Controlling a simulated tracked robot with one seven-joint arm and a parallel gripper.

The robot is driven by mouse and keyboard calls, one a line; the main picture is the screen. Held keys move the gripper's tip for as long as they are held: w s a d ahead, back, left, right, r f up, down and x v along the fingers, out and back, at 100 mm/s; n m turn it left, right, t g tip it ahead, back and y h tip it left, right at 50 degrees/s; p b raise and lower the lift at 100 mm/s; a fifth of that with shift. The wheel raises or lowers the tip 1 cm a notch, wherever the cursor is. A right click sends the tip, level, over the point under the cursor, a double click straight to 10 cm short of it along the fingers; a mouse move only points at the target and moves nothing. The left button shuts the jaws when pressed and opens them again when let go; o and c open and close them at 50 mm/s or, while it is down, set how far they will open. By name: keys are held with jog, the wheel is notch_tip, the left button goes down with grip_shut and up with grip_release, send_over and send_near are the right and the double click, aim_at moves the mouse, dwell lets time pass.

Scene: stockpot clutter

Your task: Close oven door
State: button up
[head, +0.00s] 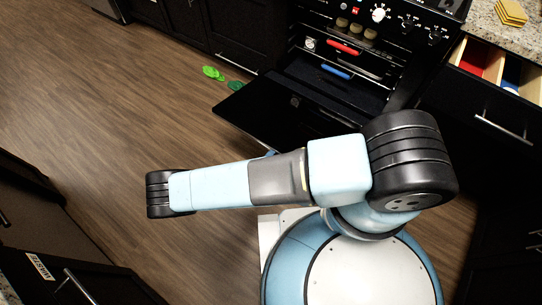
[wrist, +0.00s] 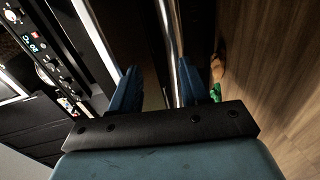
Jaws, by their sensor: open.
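The black oven (head: 375,60) stands at the back of the head view. Its door (head: 285,108) hangs open, folded down toward me, and my arm covers part of its near side. Dark panels with pale edges lie beyond and between the fingers; I cannot tell whether a finger touches the door. The oven's control panel (wrist: 45,58) shows at the left of the wrist view.
A red piece (head: 343,47) and a blue piece (head: 335,71) show in the oven opening. A drawer (head: 500,82) stands open at the right. Green items (head: 213,73) lie on the wooden floor left of the door. The floor at left is clear. Dark cabinets (head: 75,275) stand at lower left.

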jog(key=f+v, duration=0.2)
jog(key=v, duration=1.2)
jog(key=shift+s+a, duration=0.25)
jog(key=shift+a, duration=0.2)
dwell(0.8)
jog(key=shift+r, duration=0.1)
dwell(0.3)
jog(key=v, duration=1.3)
jog(key=shift+s+a, duration=0.2)
jog(key=shift+s, duration=0.15)
jog(key=shift+o, duration=0.2)
